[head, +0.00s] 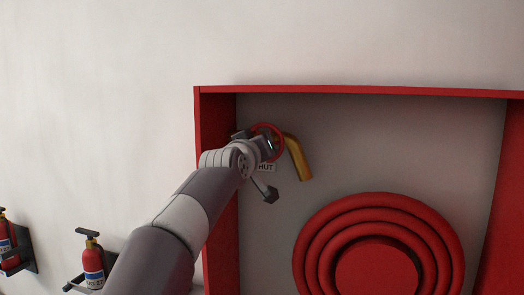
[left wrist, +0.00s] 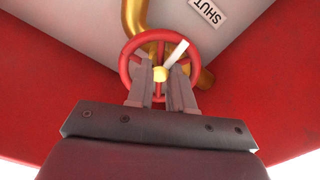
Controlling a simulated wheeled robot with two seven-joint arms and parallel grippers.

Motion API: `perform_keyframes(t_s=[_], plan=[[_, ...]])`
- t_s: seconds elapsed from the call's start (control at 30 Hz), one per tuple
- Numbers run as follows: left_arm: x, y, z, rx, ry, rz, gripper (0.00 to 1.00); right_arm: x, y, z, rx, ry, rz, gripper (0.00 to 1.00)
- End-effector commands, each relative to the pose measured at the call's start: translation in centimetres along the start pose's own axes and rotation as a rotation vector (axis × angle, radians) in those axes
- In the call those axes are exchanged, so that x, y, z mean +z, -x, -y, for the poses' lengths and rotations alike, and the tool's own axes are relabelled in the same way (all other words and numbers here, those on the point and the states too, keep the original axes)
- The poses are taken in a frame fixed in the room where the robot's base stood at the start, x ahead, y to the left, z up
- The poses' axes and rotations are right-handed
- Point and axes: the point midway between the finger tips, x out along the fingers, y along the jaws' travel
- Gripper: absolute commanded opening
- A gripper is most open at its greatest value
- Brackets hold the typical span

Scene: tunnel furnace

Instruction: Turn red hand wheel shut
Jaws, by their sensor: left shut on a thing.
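The red hand wheel (head: 279,131) sits on a brass pipe (head: 298,158) at the upper left inside a red cabinet. In the left wrist view the wheel (left wrist: 126,56) faces me, with a yellow hub (left wrist: 160,74) and a white pointer (left wrist: 176,54) tilted up to the right. My left gripper (head: 267,146) is at the wheel, and in the wrist view its two fingers (left wrist: 160,85) are shut on the wheel's lower part near the hub. A SHUT label (left wrist: 208,11) is above right of the wheel. In the head view my gripper partly hides this label. My right gripper is not in view.
The red cabinet frame (head: 350,91) surrounds the wheel, its left wall (head: 217,120) close to my left arm. A coiled red hose (head: 378,215) fills the lower right. Fire extinguishers (head: 93,262) hang on the wall at lower left. The wall above is bare.

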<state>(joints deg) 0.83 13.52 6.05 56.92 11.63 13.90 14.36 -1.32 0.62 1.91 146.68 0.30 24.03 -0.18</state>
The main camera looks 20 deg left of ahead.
Motion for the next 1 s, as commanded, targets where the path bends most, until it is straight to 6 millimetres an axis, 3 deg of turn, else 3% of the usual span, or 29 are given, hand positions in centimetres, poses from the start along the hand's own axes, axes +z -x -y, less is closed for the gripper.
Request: perform_keyframes(t_s=[0.03, 0.7, 0.73, 0.77, 1.0], plan=[[-0.67, 0.24, -0.23, 0.005, -0.016, -0.017, 0.00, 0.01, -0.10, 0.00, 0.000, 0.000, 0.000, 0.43], [-0.75, 0.25, -0.29, 0.005, -0.073, -0.017, 0.00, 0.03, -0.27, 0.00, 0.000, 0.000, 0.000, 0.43], [-0.75, 0.25, -0.29, 0.005, -0.072, -0.017, 0.28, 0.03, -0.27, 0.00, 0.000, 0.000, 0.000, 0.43], [-0.73, 0.24, -0.29, 0.005, -0.072, -0.017, 0.32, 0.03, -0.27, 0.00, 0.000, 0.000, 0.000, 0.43], [-0.35, 0.14, -0.14, 0.003, -0.071, -0.008, 0.32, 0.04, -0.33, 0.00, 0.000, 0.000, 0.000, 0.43]])
